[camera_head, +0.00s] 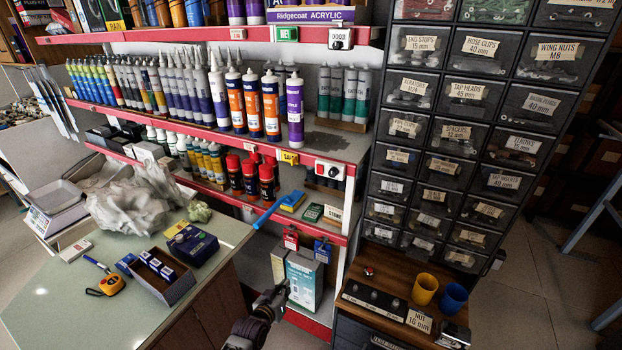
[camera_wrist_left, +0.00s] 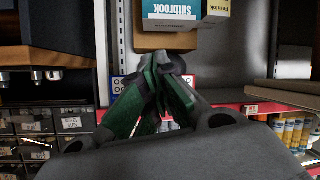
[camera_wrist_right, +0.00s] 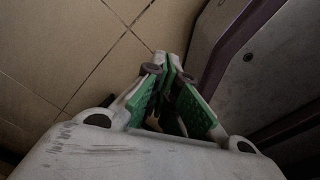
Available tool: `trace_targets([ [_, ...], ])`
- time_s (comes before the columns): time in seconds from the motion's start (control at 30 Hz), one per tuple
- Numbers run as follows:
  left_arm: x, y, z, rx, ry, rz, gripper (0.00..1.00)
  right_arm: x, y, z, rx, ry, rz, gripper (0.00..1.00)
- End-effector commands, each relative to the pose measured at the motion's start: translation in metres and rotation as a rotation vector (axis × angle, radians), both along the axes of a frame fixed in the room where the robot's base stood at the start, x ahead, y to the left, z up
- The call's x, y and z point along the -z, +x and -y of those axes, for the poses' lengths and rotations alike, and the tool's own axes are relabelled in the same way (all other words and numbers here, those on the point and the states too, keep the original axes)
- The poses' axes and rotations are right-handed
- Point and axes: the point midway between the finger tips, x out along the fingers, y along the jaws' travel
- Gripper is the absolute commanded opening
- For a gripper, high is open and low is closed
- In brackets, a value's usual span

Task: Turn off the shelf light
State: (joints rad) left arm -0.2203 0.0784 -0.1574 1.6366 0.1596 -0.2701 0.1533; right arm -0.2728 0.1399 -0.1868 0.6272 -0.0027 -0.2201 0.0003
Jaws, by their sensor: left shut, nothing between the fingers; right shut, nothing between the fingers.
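The shelf rack (camera_head: 200,118) has red front edges. A white switch box (camera_head: 329,170) with a dark knob and a red spot sits at the right end of the middle edge. Another white box (camera_head: 340,38), its label reading like "DOOR", sits on the upper edge. I cannot tell which one works the shelf light. My left gripper (camera_head: 279,291) is shut and empty, low in front of the rack and below both boxes; it also shows in the left wrist view (camera_wrist_left: 165,65). My right gripper (camera_wrist_right: 172,68) is shut and empty near tiled floor and a grey panel, outside the head view.
A counter (camera_head: 60,300) with a tape measure (camera_head: 111,284) and boxes stands at left. A blue-handled tool (camera_head: 270,213) juts from the lower shelf. Drawer cabinets (camera_head: 462,120) stand at right, above a wooden top with yellow (camera_head: 424,289) and blue (camera_head: 453,299) cups.

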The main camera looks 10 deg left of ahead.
Motion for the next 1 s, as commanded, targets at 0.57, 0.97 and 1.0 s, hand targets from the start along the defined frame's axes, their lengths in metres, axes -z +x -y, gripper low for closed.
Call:
trace_targets([
  [0.57, -0.187, 0.027, 0.014, -0.049, -0.316, 0.224, 0.0, 0.001, 0.0, 0.017, -0.003, -0.019, 0.0, 0.0],
  [0.97, -0.314, 0.011, 0.02, -0.046, -0.616, 0.333, 0.0, 0.001, 0.0, 0.011, 0.0, -0.012, 0.001, 0.0],
  [1.0, -0.326, 0.008, 0.021, -0.044, -0.653, 0.339, 0.0, 0.001, 0.0, 0.01, 0.0, -0.01, 0.001, 0.0],
])
